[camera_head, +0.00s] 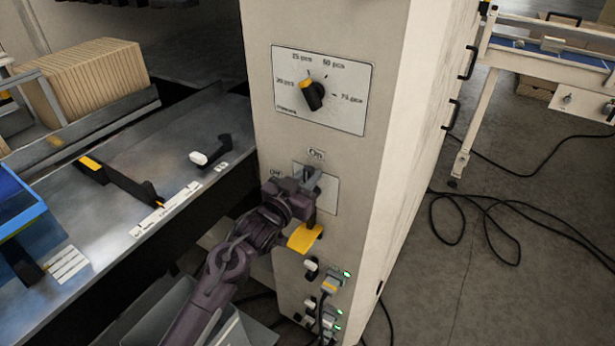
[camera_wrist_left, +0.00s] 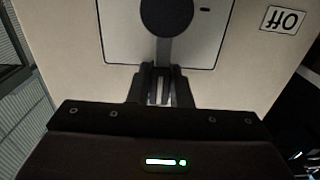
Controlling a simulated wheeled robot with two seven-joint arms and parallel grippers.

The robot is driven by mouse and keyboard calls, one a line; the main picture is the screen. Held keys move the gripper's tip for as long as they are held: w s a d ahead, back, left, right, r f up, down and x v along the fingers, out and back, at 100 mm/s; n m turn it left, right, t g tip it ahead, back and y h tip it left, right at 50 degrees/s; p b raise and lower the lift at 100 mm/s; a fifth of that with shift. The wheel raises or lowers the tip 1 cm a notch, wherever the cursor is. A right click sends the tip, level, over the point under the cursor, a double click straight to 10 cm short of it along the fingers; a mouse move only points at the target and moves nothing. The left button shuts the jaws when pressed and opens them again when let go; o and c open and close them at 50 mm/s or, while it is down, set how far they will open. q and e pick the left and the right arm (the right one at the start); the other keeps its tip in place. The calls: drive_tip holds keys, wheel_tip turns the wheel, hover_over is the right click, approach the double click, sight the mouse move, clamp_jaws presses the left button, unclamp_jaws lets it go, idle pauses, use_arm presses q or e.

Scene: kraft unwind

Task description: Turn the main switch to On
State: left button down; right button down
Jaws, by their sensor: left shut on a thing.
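The main switch's pale plate (camera_head: 329,191) is on the front of the beige cabinet, with an "On" label (camera_head: 316,154) above it and an "Off" label (camera_head: 275,173) at its upper left. My left gripper (camera_head: 306,182) is in front of the plate, covering much of the switch. In the left wrist view, the round black knob (camera_wrist_left: 167,14) has a grey handle (camera_wrist_left: 165,50) running between the shut fingers (camera_wrist_left: 158,84). The "Off" label is upside down at the right there (camera_wrist_left: 283,19). The handle appears to point up towards "On". My right gripper is not in view.
A selector dial (camera_head: 313,96) with a yellow mark is above the switch. A yellow part (camera_head: 305,238) and small switches with green lights (camera_head: 345,274) are below. A metal table (camera_head: 140,170) is at the left; black cables (camera_head: 490,210) lie on the floor at the right.

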use_arm(q)
drive_tip(key=c, duration=1.3)
unclamp_jaws()
drive_tip(key=b+v, duration=0.1)
drive_tip(key=v, duration=0.7)
drive_tip(key=shift+b, duration=0.35)
drive_tip(key=shift+d+f, duration=0.1)
